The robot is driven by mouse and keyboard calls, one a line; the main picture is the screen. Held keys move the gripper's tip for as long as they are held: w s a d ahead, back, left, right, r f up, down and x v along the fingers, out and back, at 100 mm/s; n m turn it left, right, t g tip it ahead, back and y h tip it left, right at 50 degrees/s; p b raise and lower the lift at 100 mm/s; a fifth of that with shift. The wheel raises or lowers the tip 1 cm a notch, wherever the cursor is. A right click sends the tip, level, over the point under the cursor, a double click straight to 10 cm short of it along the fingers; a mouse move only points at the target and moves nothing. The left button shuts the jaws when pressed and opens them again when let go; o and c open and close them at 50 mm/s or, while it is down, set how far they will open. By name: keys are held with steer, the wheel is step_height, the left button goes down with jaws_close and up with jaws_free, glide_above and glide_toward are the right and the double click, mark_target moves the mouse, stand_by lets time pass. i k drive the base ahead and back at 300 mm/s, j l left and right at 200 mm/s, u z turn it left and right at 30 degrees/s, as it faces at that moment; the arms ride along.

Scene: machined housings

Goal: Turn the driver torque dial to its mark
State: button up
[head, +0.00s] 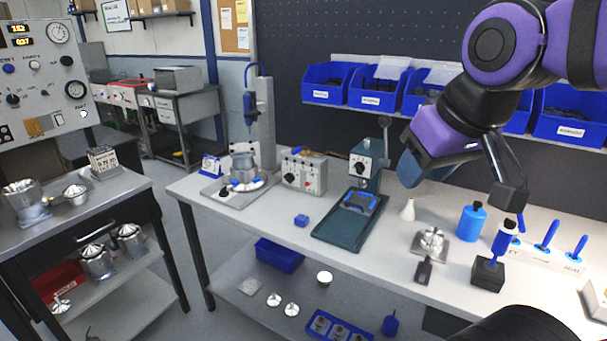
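A grey control box (303,172) stands on the bench with dark knobs and a red spot on its front. A blue driver (249,105) hangs on a grey column to its left. I take the dark knob (290,179) on the box's front as the torque dial, but its mark is too small to make out. My gripper (512,200) is at the right of the picture, above the right part of the bench and well apart from the box. Its fingers are seen at an angle, and I cannot tell whether they are open or shut.
A green-based press (347,222) with a black knob stands right of the box. A small blue block (301,220) lies in front. A metal fixture (430,241), blue bottle (471,222) and upright blue-handled tools (546,236) stand to the right. Blue bins (378,87) line the back.

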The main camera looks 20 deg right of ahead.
mark_target(290, 177)
steer(key=i+j, duration=0.1)
steer(key=j, duration=0.2)
steer(key=i+j, duration=0.25)
steer(key=j, duration=0.3)
steer(key=i+j+z, duration=0.1)
steer(key=z, duration=0.3)
steer(key=j+z, duration=0.5)
steer(key=z, duration=0.25)
steer(key=i+z, duration=0.25)
steer(key=z, duration=0.2)
steer(key=i+l, duration=0.1)
steer(key=i, duration=0.15)
